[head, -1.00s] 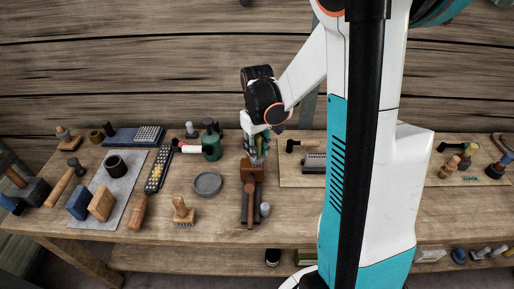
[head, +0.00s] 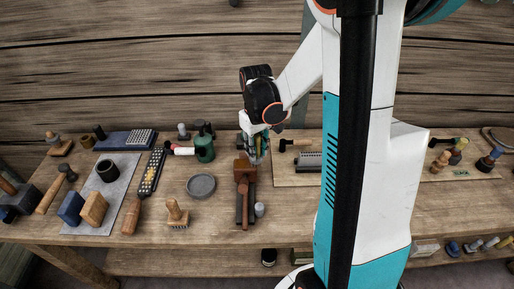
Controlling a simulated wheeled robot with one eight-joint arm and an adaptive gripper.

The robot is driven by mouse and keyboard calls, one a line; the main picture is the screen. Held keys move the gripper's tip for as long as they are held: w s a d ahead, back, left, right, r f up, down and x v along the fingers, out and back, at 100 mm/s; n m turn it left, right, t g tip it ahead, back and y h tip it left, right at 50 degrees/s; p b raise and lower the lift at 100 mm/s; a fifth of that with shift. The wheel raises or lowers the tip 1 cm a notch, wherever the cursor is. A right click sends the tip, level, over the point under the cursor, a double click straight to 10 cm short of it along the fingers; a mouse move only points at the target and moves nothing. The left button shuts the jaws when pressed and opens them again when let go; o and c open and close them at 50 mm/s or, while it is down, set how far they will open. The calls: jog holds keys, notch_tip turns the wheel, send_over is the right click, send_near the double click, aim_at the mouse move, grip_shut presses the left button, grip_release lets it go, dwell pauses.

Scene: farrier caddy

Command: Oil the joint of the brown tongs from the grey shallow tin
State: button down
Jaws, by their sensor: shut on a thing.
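The grey shallow tin (head: 201,186) sits on the bench left of my gripper. A reddish-brown tool with a handle (head: 244,208) lies on a dark strip, just below my gripper in the picture; it may be the brown tongs, but I cannot make out a joint. My gripper (head: 257,156) points down over the bench, close behind and right of the brown tool's head. It is shut on a thin yellowish thing, mostly hidden by the fingers. I cannot tell whether that thing touches anything below.
A green can (head: 204,149) stands left of my gripper. A small grey cylinder (head: 260,210) stands beside the brown tool. A wooden-handled brush (head: 176,215) is left of it. A pale board (head: 292,174) with tools lies to the right. Bare bench surrounds the tin.

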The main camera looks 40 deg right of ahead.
jog(key=shift+w+a+f, duration=0.1)
jog(key=shift+w+a, duration=0.4)
jog(key=shift+a, duration=0.3)
jog(key=shift+s+d, duration=0.1)
jog(key=shift+d, duration=0.1)
jog(key=shift+a, duration=0.1)
jog(key=shift+w+a, duration=0.65)
jog(key=shift+a, duration=0.2)
jog(key=shift+d, duration=0.15)
jog(key=shift+s+d+b, duration=0.35)
jog(key=shift+s+d, duration=0.25)
jog(key=shift+d, duration=0.05)
